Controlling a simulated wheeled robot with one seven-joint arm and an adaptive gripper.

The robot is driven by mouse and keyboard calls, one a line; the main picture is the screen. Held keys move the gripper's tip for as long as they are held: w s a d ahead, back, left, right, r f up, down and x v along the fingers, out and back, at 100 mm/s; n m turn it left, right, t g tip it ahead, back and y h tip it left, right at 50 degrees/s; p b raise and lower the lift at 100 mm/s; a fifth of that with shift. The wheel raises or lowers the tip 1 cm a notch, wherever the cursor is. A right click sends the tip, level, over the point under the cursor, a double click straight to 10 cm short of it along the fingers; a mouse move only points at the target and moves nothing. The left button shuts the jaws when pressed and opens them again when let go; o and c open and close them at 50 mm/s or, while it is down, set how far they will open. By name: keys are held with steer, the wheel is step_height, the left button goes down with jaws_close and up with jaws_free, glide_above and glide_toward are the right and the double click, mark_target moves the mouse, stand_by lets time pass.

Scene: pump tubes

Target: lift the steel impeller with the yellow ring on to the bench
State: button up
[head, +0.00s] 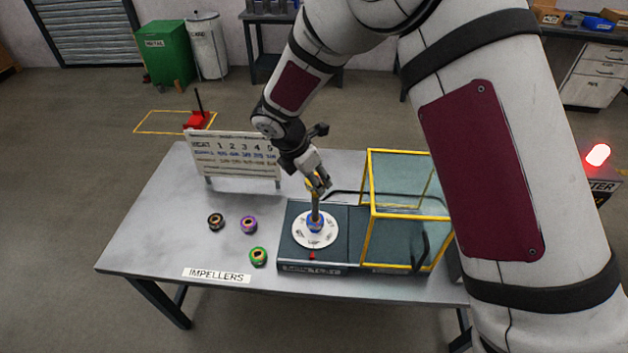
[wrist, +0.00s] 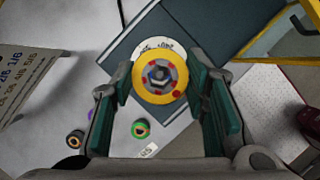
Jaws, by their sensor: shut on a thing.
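My gripper (head: 319,187) is shut on the steel impeller with the yellow ring (wrist: 160,79), which shows between the two fingers in the wrist view. In the head view only a bit of yellow shows at the fingertips. It is held at about the top of an upright post (head: 316,208), above a white dial (head: 303,239) on a dark tester unit. I cannot tell whether the ring is around the post or just above it. A blue ring (head: 316,224) sits low around the post. On the bench (head: 165,225), impellers with black (head: 216,221), purple (head: 248,225) and green (head: 258,257) outsides lie left of the dial.
A yellow-framed clear guard (head: 370,190) stands right of the dial. A white chart board (head: 233,157) stands at the back left. An IMPELLERS label (head: 216,275) marks the front edge. The bench's left part is clear. A red lamp (head: 598,155) glows at the right.

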steer(key=shift+r+p, duration=0.4)
steer(key=shift+r, duration=0.95)
